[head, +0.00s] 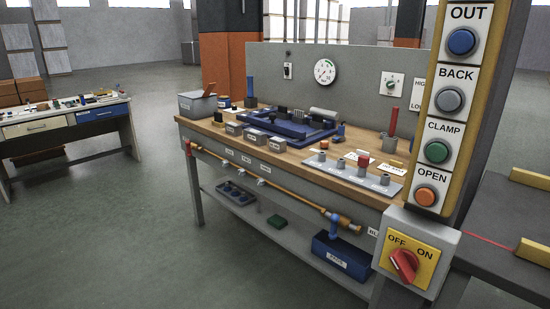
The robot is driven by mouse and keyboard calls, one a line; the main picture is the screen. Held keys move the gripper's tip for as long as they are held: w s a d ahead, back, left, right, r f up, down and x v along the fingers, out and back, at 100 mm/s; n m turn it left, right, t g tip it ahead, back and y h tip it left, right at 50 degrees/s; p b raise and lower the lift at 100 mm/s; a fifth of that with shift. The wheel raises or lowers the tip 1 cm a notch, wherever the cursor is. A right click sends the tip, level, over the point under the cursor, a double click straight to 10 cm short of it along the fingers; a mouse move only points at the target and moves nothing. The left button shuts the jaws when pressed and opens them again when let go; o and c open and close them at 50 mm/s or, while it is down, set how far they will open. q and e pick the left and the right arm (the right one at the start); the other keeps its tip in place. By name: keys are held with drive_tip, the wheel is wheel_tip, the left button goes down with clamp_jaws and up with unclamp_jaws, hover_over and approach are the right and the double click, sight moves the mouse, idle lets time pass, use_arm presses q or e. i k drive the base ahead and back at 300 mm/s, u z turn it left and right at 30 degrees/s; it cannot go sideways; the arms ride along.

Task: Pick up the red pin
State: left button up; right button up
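A tall, thin red pin (393,122) stands upright at the right back of the workbench, in a grey holder (389,144). A shorter red piece (363,160) stands on the light grey plate (335,169) in front of it, among several grey cylinders. I cannot tell for sure which of the two red things is the pin of the task. Neither of my grippers is in view.
The wooden workbench (210,124) also carries a blue fixture (290,128), small grey boxes and a blue rod (250,88). A control post (462,100) with buttons and a switch box (415,252) stand close at the right. Open floor (110,210) lies at the left front.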

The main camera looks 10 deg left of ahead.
sight(363, 162)
drive_tip(key=u, duration=1.25)
drive_tip(key=i, duration=2.8)
drive_tip(key=z, duration=1.7)
